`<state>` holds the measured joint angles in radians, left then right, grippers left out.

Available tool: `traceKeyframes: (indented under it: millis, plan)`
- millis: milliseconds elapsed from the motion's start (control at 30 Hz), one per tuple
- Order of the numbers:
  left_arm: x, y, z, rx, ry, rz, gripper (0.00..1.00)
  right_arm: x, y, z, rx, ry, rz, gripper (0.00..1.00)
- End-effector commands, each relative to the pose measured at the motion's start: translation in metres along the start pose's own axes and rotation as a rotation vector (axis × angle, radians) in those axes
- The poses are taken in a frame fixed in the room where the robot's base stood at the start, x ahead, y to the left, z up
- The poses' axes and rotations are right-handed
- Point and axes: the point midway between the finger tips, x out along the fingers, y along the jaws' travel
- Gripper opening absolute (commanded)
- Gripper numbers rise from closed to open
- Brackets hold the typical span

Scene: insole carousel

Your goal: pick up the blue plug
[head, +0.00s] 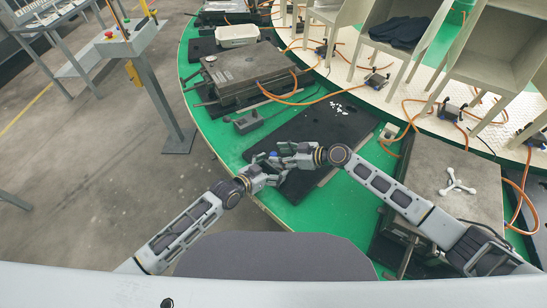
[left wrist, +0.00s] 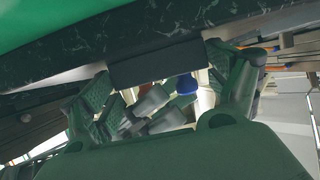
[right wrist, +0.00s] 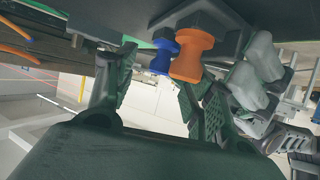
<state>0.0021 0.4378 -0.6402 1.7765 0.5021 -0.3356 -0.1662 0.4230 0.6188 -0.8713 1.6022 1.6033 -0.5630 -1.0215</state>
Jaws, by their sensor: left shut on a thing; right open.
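The blue plug (right wrist: 163,55) shows in the right wrist view next to an orange plug (right wrist: 192,56), close to a dark surface. It shows as a small blue spot in the head view (head: 274,154) and also in the left wrist view (left wrist: 187,85). My right gripper (head: 284,156) is open, and the plugs show between its two fingers in its wrist view. My left gripper (head: 272,172) is shut on a dark block (left wrist: 155,62), which lies across its fingertips and partly hides what is behind. I cannot tell whether either gripper touches the blue plug.
A black mat (head: 335,125) with small white pieces lies on the green carousel (head: 330,205) beyond my grippers. A grey metal mould (head: 245,72) is at the back left and another (head: 455,185) at the right. Orange hoses run between them.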

Motion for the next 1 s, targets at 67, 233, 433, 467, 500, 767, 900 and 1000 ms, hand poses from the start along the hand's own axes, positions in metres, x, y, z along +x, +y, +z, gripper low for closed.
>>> traceKeyframes:
  millis: [67,233,433,467,500,767,900,1000]
  plan:
    - [0.000,0.000,0.000,0.000,-0.001,0.000,0.63,0.009,0.000,-0.001,0.001,0.002,0.000,0.53]
    - [0.000,0.001,0.000,0.000,-0.001,0.001,0.63,0.020,-0.001,0.001,0.001,-0.001,-0.001,0.53]
    - [0.000,0.002,0.000,0.000,0.001,0.003,0.62,0.023,-0.001,0.004,0.001,-0.006,-0.001,0.53]
    - [0.000,0.003,0.000,0.000,0.001,0.004,0.62,0.023,-0.001,0.005,0.001,-0.006,-0.001,0.53]
    - [0.000,0.003,0.000,0.000,0.001,0.004,0.62,0.023,-0.002,0.005,0.001,-0.007,-0.001,0.53]
    - [0.000,0.004,-0.001,-0.001,0.002,0.006,0.62,0.022,-0.002,0.008,0.002,-0.012,-0.002,0.53]
    - [0.000,0.005,-0.001,-0.002,0.003,0.007,0.62,0.022,-0.002,0.009,0.001,-0.013,-0.002,0.42]
    - [0.000,0.005,-0.001,-0.002,0.004,0.007,0.62,0.022,-0.002,0.009,0.000,-0.013,-0.001,0.29]
